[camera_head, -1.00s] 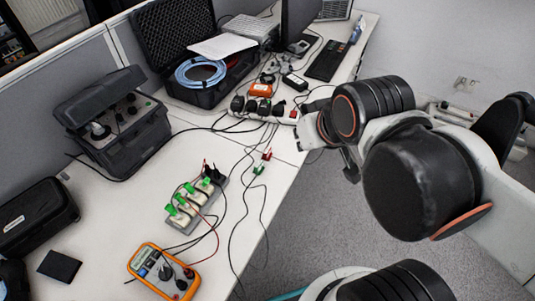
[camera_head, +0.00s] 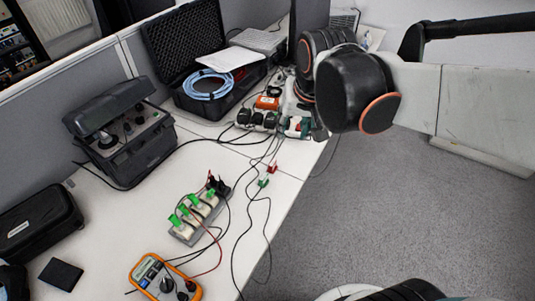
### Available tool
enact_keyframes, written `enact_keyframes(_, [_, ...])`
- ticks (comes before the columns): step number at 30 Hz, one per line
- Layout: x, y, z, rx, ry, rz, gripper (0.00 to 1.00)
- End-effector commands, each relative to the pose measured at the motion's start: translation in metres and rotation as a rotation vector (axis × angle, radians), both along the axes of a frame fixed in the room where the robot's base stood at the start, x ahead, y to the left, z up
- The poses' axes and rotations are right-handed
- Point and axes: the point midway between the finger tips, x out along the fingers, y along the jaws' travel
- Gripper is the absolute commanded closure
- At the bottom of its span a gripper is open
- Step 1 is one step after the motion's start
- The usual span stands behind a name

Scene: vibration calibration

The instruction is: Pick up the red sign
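No item is clearly readable as a red sign. A small red piece (camera_head: 273,168) stands on a cable near the desk's right edge, beside a small green piece (camera_head: 263,182). My gripper (camera_head: 318,132) is at the far right part of the desk, at the right end of the power strip, beyond the red piece and apart from it. It is small, dark and partly hidden by my arm, so its finger opening and whatever lies under it cannot be made out.
A power strip with black plugs (camera_head: 257,119) and an orange device (camera_head: 267,102) lie by the gripper. An open black case (camera_head: 205,105) stands behind. A green-tagged block (camera_head: 198,215) and an orange multimeter (camera_head: 163,280) are nearer. Loose cables cross the desk.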

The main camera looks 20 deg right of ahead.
Motion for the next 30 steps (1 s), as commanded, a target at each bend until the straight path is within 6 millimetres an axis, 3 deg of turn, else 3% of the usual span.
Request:
enact_keyframes(1, [0.013,0.0,-0.005,0.009,0.021,-0.023,0.63])
enact_keyframes(11, [0.08,0.001,-0.055,0.061,0.169,-0.192,0.63])
enact_keyframes(18, [0.122,0.002,-0.11,0.084,0.274,-0.319,0.63])
enact_keyframes(24, [0.144,0.003,-0.157,0.091,0.347,-0.412,0.63])
enact_keyframes(30, [0.153,0.003,-0.183,0.092,0.382,-0.46,0.63])
